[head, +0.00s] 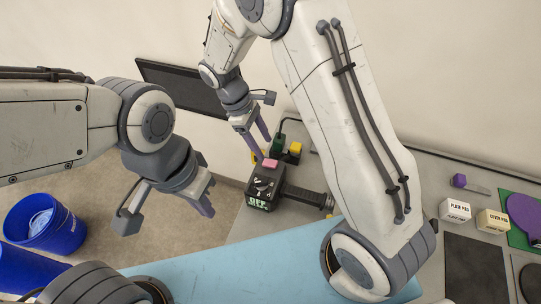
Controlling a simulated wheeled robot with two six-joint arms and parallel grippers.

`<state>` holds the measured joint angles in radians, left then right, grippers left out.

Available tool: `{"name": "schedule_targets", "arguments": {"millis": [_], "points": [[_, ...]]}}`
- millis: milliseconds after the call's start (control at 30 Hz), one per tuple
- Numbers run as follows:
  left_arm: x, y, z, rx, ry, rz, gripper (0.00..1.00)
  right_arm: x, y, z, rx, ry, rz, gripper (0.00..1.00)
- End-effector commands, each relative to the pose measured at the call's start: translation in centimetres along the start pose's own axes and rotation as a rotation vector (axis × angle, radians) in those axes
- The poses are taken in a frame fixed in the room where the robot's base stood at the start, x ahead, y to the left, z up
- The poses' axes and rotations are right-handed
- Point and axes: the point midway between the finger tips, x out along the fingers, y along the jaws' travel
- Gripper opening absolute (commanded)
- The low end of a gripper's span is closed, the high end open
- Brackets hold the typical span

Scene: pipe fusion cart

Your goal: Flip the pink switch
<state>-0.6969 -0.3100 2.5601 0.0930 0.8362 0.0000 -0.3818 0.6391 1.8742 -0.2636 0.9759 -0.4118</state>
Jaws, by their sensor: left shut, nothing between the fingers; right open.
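The pink switch (270,163) sits on the top back edge of a dark box (262,186) with a green and white label on its front. My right gripper (261,147) reaches down from above, just behind and slightly left of the pink switch. Its purple fingers are apart, with nothing seen between them. I cannot tell whether a fingertip touches the switch. My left gripper (203,207) hangs to the left of the dark box, over the floor, clear of the switch.
A dark handle-like bar (305,196) extends right from the box. A light-blue surface (240,264) lies in front. Blue bins (62,232) stand on the floor at left. Small boxes (455,210) lie at right.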

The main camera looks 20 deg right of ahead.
Motion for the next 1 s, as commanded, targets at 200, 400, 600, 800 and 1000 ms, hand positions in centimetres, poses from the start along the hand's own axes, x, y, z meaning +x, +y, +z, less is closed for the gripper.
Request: {"name": "schedule_targets", "arguments": {"millis": [200,400,600,800,1000], "points": [[-1.4,0.1,-0.1,0.002,0.000,0.000,0.00,4.0,-0.1,0.2,0.001,-0.004,-0.004,0.62],[-1.9,0.1,-0.1,0.003,0.000,0.000,0.00,6.4,0.0,0.1,0.002,-0.001,-0.002,0.62],[-2.0,0.1,-0.1,0.004,0.000,0.000,0.00,7.1,0.0,0.0,0.002,0.001,-0.001,0.62],[-1.9,0.1,-0.1,0.003,0.000,0.000,0.00,7.1,0.0,0.0,0.002,0.001,0.000,0.51],[-1.9,0.1,-0.1,0.003,0.000,0.000,0.00,7.0,0.0,0.0,0.002,0.001,0.000,0.00]]}}
